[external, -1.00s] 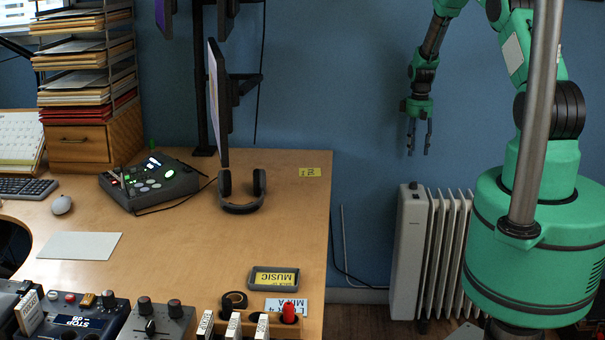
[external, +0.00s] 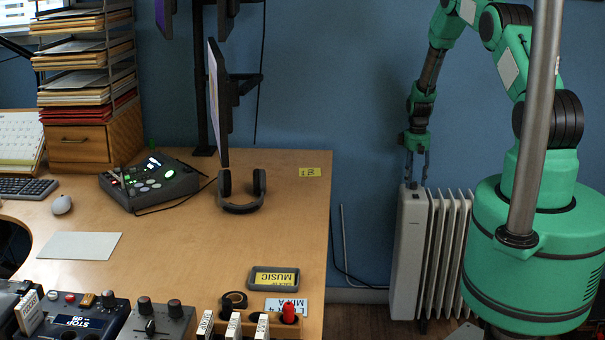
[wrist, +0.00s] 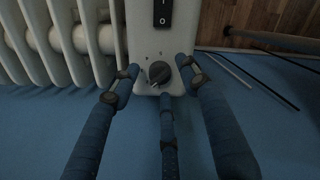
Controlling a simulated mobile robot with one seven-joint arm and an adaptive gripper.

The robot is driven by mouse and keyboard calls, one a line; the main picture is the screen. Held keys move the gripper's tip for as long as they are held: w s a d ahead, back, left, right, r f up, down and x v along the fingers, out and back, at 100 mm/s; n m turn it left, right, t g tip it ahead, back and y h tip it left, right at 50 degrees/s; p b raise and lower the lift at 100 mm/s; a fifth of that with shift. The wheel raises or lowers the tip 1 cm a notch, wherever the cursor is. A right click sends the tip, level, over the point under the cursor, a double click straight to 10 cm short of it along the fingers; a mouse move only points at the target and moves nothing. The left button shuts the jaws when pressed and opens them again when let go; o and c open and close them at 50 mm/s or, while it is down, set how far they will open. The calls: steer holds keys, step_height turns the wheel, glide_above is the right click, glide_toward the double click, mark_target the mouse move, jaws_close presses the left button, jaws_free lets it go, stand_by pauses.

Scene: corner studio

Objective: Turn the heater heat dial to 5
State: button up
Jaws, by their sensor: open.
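The white heater (external: 408,255) stands on the floor against the blue wall, right of the desk. Its dark round heat dial (wrist: 159,73) is on the pale end panel in the wrist view, below a black rocker switch (wrist: 162,14). The number the dial points to is too small to read. My gripper (external: 416,182) points down at the top of the heater in the external view. In the wrist view my gripper (wrist: 158,75) is open, with one finger on each side of the dial. I cannot tell whether the fingers touch it.
The wooden desk (external: 180,270) stands left of the heater, with headphones (external: 242,207) and a monitor (external: 218,105) on it. Dark cables (wrist: 255,75) run beside the heater.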

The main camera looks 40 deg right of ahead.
steer(key=shift+f, duration=0.5)
steer(key=shift+c, duration=0.3)
jaws_close()
